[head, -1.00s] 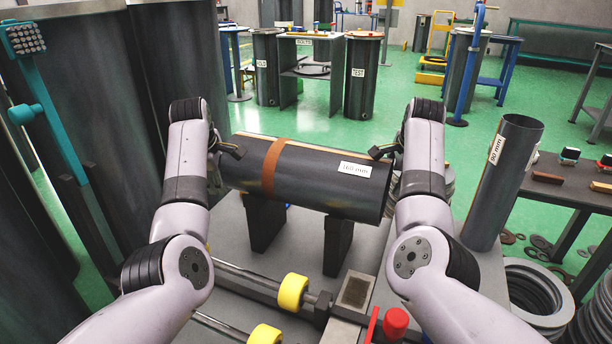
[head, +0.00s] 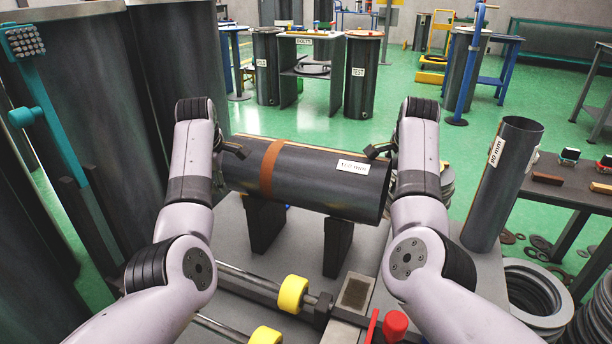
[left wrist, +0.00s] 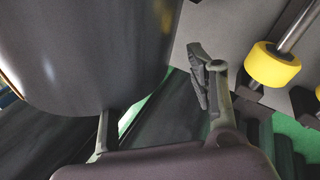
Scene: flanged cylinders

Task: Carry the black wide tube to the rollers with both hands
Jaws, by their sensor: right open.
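The black wide tube (head: 312,177), with an orange-brown band and a white label, lies on its side across two dark supports (head: 265,226). Its dark wall fills the upper left of the left wrist view (left wrist: 85,50). My left gripper (head: 230,150) is at the tube's left end. In the left wrist view its fingers (left wrist: 155,105) are spread, and the tube's end is close by. My right gripper (head: 376,151) is open at the right end, mostly hidden by its arm. Contact at either end is unclear. The yellow rollers (head: 292,293) sit on rods in front of the tube.
A narrower upright tube (head: 502,180) stands at the right, above stacked rings (head: 537,292). A red knob (head: 395,325) rises near the front. Large dark cylinders (head: 75,140) crowd the left. Green floor lies open behind the tube.

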